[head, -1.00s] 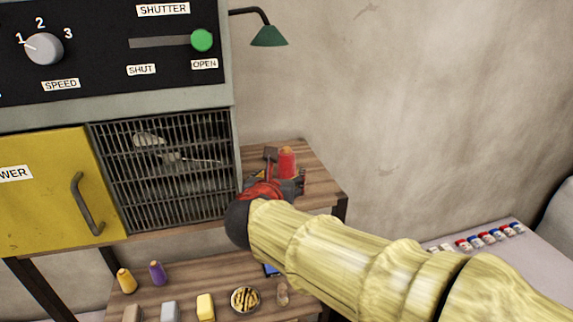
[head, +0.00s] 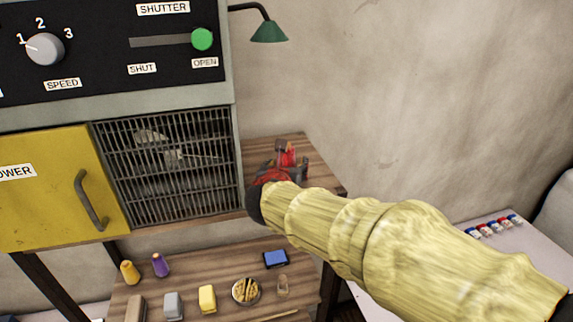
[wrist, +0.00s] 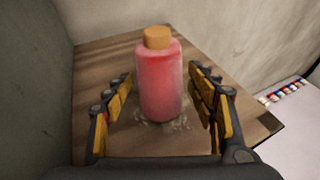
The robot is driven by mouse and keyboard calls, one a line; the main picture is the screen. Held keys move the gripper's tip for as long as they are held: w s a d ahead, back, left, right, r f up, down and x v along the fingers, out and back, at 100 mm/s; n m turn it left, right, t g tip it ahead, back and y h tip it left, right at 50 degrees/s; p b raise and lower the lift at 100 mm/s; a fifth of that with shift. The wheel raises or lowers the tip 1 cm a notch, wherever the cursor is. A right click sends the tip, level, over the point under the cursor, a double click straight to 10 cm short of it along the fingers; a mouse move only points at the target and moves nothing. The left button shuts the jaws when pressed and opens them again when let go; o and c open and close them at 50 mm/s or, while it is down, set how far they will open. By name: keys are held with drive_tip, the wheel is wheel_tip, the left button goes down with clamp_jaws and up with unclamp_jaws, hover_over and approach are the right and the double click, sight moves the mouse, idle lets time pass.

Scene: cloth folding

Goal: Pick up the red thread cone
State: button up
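The red thread cone (wrist: 160,85) stands upright on a small wooden table (wrist: 100,55), with an orange-tan top. My gripper (wrist: 161,90) is open, with one finger on each side of the cone. Gaps show between the fingers and the cone in the wrist view, so I see no grip on it. In the head view the red cone (head: 287,157) shows just beyond my gripper (head: 285,165), which partly hides it.
The machine's grille (head: 168,165) and grey side wall (wrist: 38,85) stand close on the left. The plaster wall (head: 400,90) is behind. A lower table holds a yellow cone (head: 129,273), a purple cone (head: 160,265) and a bowl (head: 246,291). A green lamp (head: 268,32) hangs above.

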drive_tip(key=c, duration=1.1)
drive_tip(key=shift+r, duration=0.15)
